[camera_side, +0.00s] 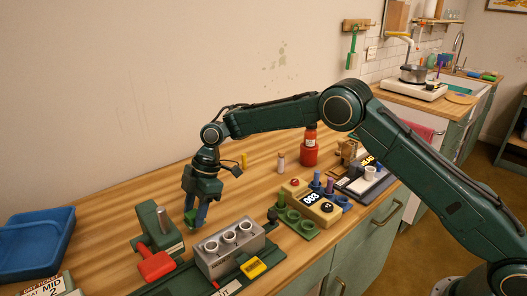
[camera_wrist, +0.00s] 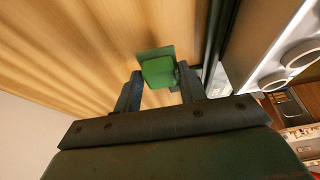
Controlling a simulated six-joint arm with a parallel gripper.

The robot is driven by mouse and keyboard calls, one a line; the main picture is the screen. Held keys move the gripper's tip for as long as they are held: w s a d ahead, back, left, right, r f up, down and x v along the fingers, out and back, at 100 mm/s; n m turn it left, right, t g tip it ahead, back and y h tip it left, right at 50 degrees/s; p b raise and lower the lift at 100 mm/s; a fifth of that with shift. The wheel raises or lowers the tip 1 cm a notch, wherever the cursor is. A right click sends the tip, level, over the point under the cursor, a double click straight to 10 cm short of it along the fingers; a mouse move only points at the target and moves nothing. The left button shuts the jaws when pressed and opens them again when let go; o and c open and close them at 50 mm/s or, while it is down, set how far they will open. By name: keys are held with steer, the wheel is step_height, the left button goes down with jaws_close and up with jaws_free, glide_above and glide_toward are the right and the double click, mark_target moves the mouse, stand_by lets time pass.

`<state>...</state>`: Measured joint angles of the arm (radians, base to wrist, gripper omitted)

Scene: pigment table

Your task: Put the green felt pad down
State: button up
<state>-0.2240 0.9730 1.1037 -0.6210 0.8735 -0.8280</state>
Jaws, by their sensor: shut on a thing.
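The green felt pad (camera_wrist: 157,67) is a small green block between the two fingers of my gripper (camera_wrist: 160,85) in the wrist view. My gripper is shut on it. In the side view my gripper (camera_side: 195,218) points down over the wooden table, with the pad (camera_side: 190,217) showing as a bit of green at the fingertips. Whether the pad touches the table top is hard to tell.
A green press-like stand (camera_side: 151,228) with a red handle (camera_side: 156,265) is left of my gripper. A grey block with several white-rimmed holes (camera_side: 229,257) is close at the right. A blue tray (camera_side: 36,243) lies far left. Bare wood (camera_side: 120,208) lies behind.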

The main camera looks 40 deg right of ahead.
steer(key=shift+f, duration=1.75)
steer(key=shift+f, duration=0.15)
steer(key=o, duration=0.9)
steer(key=shift+o, duration=0.2)
steer(key=v, duration=1.2)
steer(key=shift+r, duration=0.25)
